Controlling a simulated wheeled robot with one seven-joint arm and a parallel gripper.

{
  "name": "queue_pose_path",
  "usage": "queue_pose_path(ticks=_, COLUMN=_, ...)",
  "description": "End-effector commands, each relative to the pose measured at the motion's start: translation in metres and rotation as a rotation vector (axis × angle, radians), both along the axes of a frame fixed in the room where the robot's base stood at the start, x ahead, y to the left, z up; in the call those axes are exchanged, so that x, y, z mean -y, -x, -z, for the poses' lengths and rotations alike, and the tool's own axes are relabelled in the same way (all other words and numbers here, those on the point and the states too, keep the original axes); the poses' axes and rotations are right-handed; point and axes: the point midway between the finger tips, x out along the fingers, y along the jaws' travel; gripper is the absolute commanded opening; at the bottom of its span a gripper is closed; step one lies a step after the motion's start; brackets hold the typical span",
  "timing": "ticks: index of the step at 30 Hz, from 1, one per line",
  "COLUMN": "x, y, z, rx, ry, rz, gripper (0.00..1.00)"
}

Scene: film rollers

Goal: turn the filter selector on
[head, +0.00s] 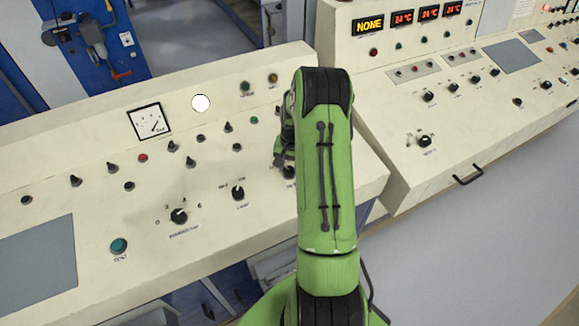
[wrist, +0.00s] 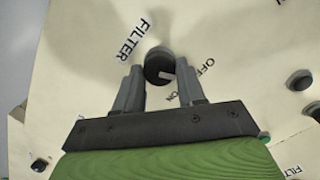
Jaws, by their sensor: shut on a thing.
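The filter selector (wrist: 158,62) is a round black knob on the cream panel. In the wrist view, the word FILTER is printed at its upper left, OFF to its right and ON below right. A small pale mark shows on the knob's lower right side, on the side of ON; its exact setting is hard to tell. My gripper (wrist: 159,76) has one grey finger on each side of the knob and is shut on it. In the head view, my gripper (head: 283,150) is at the right part of the left console, and my green arm partly hides this area.
The left console (head: 70,150) carries several other black knobs, a dial gauge (head: 150,121) and a teal button (head: 119,246). One dark knob (wrist: 299,80) is right of my gripper in the wrist view. A second console (head: 480,120) stands to the right, beyond a gap.

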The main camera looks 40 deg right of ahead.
Motion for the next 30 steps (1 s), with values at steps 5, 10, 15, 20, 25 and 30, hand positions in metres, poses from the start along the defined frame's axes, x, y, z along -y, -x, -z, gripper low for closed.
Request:
queue_pose_path(ticks=5, x=0.0009, y=0.0003, z=0.0012, rx=0.006, ry=-0.012, rz=0.134, gripper=0.09)
queue_pose_path(ticks=10, x=0.0011, y=0.0005, z=0.001, rx=0.011, ry=-0.027, rz=0.292, gripper=0.09)
queue_pose_path(ticks=15, x=0.0011, y=0.0016, z=0.0011, rx=0.015, ry=-0.043, rz=0.452, gripper=0.09)
queue_pose_path(ticks=20, x=0.0008, y=0.0018, z=0.0009, rx=0.02, ry=-0.057, rz=0.596, gripper=0.09)
queue_pose_path(ticks=25, x=0.0011, y=0.0022, z=0.0006, rx=0.025, ry=-0.07, rz=0.732, gripper=0.09)
queue_pose_path(ticks=30, x=0.001, y=0.003, z=0.0006, rx=0.026, ry=-0.079, rz=0.837, gripper=0.09)
